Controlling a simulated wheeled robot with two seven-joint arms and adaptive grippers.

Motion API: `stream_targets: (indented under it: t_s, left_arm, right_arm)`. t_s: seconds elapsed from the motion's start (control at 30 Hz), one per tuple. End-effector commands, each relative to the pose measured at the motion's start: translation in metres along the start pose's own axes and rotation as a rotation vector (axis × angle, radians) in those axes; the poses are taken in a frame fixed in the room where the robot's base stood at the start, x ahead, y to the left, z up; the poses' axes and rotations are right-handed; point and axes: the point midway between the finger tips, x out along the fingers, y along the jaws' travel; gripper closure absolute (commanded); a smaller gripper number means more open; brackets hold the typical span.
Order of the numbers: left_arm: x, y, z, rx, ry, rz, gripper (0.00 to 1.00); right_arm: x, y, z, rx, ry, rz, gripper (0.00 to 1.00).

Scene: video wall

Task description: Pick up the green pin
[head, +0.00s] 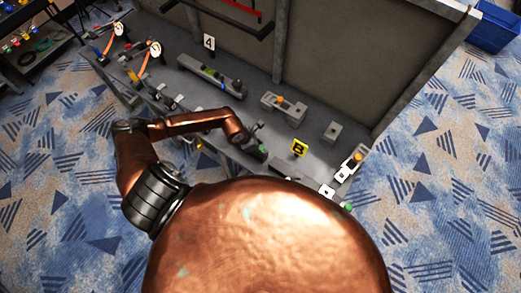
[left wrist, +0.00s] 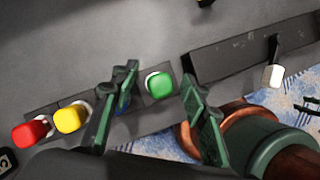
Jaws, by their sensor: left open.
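The green pin (left wrist: 160,86) is a rounded green cap in a pale collar on a dark square plate. In the left wrist view it shows in the gap between the two fingers of my left gripper (left wrist: 159,77). The fingers are spread apart, one on each side of the pin, and I see no contact. In the head view my left gripper (head: 255,143) is over the front part of the grey bench; I cannot make out the pin under it there. My right gripper is not in view.
In the left wrist view a yellow pin (left wrist: 69,119) and a red pin (left wrist: 31,132) stand left of the green one. A dark slotted block with a white-tipped lever (left wrist: 273,75) is at right.

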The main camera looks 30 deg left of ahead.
Motion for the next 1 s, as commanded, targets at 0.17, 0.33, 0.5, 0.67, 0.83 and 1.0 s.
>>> stream_targets:
  t_s: [0.17, 0.33, 0.5, 0.67, 0.83, 1.0]
  left_arm:
    - [0.0019, 0.0004, -0.0003, 0.001, 0.0, 0.001, 0.59]
    - [0.0017, 0.0002, -0.0003, 0.0, 0.0, 0.0, 0.66]
    - [0.0015, 0.0001, -0.0003, 0.0, 0.0, 0.0, 0.78]
    - [0.0015, 0.0002, -0.0004, 0.0, 0.0, 0.0, 0.89]
    - [0.0014, 0.0002, -0.0004, 0.0, 0.0, 0.0, 1.0]
    - [0.0013, 0.0002, 0.0, 0.0, -0.001, 0.0, 1.0]
  right_arm:
    - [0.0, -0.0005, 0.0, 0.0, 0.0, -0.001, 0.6]
    - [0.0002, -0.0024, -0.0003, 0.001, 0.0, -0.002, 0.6]
    - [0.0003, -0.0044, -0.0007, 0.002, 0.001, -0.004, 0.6]
    - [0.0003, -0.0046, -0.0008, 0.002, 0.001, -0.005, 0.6]
    - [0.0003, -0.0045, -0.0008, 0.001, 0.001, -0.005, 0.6]
    - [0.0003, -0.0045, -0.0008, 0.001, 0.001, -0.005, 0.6]
